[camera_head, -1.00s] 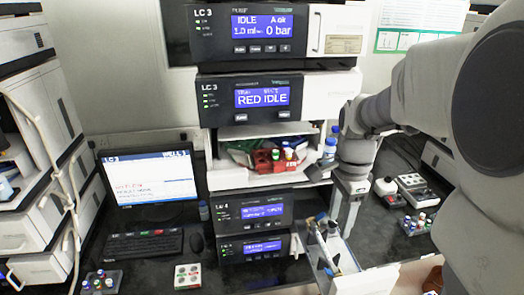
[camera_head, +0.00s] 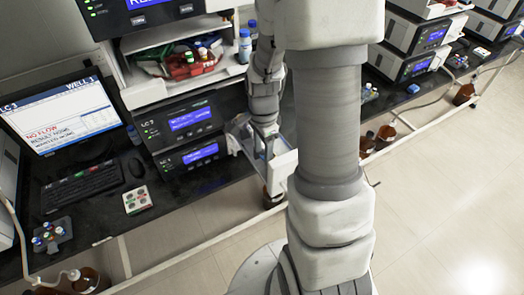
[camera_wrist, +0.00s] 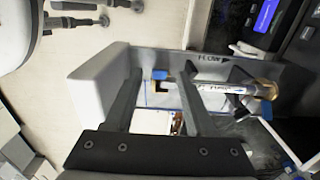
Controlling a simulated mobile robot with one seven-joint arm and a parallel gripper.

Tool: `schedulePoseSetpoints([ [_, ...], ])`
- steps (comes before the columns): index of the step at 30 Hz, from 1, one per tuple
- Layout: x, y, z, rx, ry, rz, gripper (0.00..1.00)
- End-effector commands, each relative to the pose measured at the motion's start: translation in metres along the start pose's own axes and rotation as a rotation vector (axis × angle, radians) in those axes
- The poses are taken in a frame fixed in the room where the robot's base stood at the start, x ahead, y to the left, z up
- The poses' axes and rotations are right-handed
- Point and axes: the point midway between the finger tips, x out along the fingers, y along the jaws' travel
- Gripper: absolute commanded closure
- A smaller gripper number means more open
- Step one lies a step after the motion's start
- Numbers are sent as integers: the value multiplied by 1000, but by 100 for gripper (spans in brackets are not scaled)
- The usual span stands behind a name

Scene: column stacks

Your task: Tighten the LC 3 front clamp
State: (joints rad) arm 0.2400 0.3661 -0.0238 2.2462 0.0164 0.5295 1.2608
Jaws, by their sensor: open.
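The LC 3 stack stands left of centre in the head view, and its pulled-out column tray (camera_head: 282,162) shows at the lower right of the stack. The tray also shows in the wrist view, with a grey wall (camera_wrist: 185,62) marked FLOW and an arrow. A column (camera_wrist: 228,89) with a pale label and a brass-coloured end lies in it. A small blue and yellow piece (camera_wrist: 160,75) shows between my fingers; I cannot tell if it is the front clamp. My gripper (camera_wrist: 158,78) is open over the tray, with nothing visibly held. It is partly hidden in the head view (camera_head: 267,140).
The monitor (camera_head: 62,112) reads NO FLOW. A keyboard (camera_head: 82,186), a mouse (camera_head: 137,168) and a vial rack (camera_head: 51,236) stand on the dark bench. Brown bottles (camera_head: 385,136) stand below the bench. The floor at right is clear.

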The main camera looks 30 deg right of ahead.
Motion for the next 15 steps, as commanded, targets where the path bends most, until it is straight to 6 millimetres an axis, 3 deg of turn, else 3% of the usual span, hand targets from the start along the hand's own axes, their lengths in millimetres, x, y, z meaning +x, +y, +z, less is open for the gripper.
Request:
schedulePoseSetpoints([
  [6,13,0,0,0,0,0,45],
  [14,14,0,0,0,0,0,45],
  [15,14,0,0,0,0,0,49],
])
